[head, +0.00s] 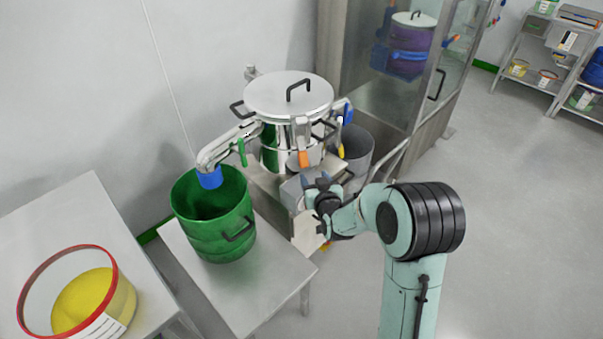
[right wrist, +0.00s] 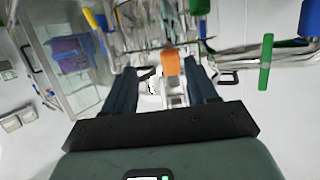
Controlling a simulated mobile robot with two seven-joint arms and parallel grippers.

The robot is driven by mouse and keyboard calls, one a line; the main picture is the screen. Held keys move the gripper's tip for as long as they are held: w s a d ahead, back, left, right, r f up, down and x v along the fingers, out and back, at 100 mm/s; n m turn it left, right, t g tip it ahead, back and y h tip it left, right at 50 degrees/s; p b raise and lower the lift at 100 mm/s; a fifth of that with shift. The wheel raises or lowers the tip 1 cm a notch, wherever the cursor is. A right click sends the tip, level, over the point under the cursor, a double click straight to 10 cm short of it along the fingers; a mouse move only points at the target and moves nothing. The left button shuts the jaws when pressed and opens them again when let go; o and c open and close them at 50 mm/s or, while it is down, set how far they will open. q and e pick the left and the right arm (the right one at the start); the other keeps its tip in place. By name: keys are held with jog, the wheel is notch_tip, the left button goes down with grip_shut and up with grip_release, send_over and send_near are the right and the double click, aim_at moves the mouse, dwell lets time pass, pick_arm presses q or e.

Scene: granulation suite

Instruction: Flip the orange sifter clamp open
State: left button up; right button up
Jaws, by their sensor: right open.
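The orange sifter clamp (head: 304,158) hangs on the front of the steel sifter (head: 288,98), below its round lid with a black handle. In the right wrist view the orange clamp (right wrist: 172,62) shows between and beyond my two dark fingers. My right gripper (head: 316,179) is open, just below and in front of the clamp in the head view. In the right wrist view the open gripper (right wrist: 160,67) has nothing visibly held. I cannot tell whether a finger touches the clamp. My left gripper is not in view.
A green handle (head: 241,152) and a blue-ended outlet pipe (head: 209,178) are left of the clamp, above a green drum (head: 215,215). A yellow handle (head: 340,150) and a grey bin (head: 357,150) are to the right. A steel cabinet (head: 405,120) stands behind. Open floor lies at right.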

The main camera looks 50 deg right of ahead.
aim_at(304, 161)
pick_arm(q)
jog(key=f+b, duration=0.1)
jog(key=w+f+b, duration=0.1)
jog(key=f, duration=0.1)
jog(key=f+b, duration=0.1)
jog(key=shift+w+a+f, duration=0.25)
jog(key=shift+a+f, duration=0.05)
pick_arm(e)
jog(key=w+d+t, duration=0.1)
jog(key=w, duration=0.1)
jog(key=w+d+h, duration=0.1)
jog(key=w+d, duration=0.1)
jog(key=w, duration=0.1)
jog(key=w+d+t, duration=0.1)
jog(key=w+d, duration=0.1)
jog(key=w, duration=0.1)
jog(key=shift+w+r+t+h, duration=0.1)
jog(key=shift+w+t+h, duration=0.05)
jog(key=shift+t+h, duration=0.2)
jog(key=shift+a, duration=0.1)
grip_shut()
